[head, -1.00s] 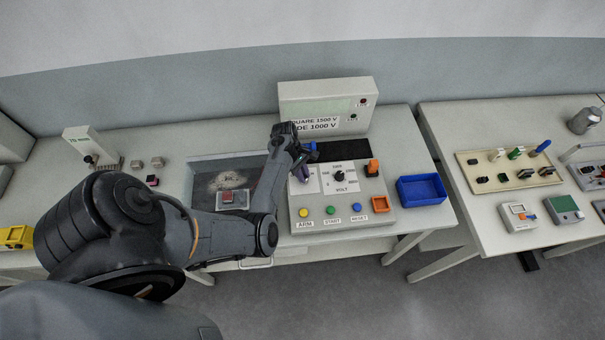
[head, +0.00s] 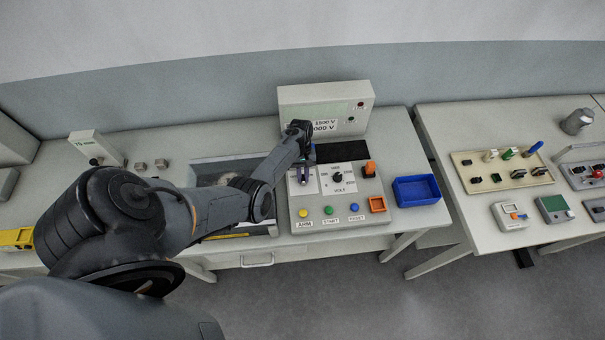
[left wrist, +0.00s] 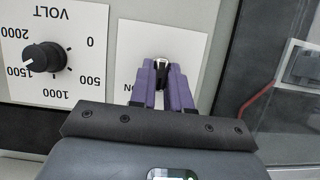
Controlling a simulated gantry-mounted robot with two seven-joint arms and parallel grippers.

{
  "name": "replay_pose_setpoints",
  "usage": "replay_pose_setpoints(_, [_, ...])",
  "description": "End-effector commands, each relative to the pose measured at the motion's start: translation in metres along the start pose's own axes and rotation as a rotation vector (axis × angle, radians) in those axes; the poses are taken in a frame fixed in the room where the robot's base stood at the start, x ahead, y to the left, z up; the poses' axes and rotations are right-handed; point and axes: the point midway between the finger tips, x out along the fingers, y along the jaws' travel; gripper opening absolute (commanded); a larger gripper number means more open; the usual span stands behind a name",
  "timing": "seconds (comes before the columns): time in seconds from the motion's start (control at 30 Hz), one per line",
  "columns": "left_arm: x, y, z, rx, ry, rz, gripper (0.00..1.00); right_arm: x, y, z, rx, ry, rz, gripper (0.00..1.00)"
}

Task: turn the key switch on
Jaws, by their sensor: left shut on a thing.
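The key switch (left wrist: 161,61) shows in the left wrist view as a small dark and metallic piece on a white plate. It lies between the purple fingertips of my left gripper (left wrist: 162,76). The gripper is shut on it, and the fingers hide much of it. An upside-down "ON" label, partly covered, is beside the fingers. In the head view my left gripper (head: 303,179) is at the left part of the grey control panel (head: 364,214), left of the black VOLT knob (head: 337,178). The key's angle cannot be told. My right gripper is not in view.
Yellow, green and blue buttons line the panel's front. An orange switch (head: 369,169) stands at its right, and a display box (head: 300,96) behind. A blue bin (head: 416,190) is to the right. My left arm crosses the bench at left.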

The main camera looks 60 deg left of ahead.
Motion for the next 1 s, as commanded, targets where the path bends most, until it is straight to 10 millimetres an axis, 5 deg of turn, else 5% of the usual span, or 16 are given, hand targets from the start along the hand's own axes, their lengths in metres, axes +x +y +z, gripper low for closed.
replay_pose_setpoints(0.6, [0.002, 0.002, 0.0, 0.514, 0.003, -0.215, 0.0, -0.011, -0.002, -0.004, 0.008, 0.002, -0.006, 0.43])
replay_pose_setpoints(1.0, [0.003, 0.003, 0.0, 0.689, 0.004, -0.287, 0.0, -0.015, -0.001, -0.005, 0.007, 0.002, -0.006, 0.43])
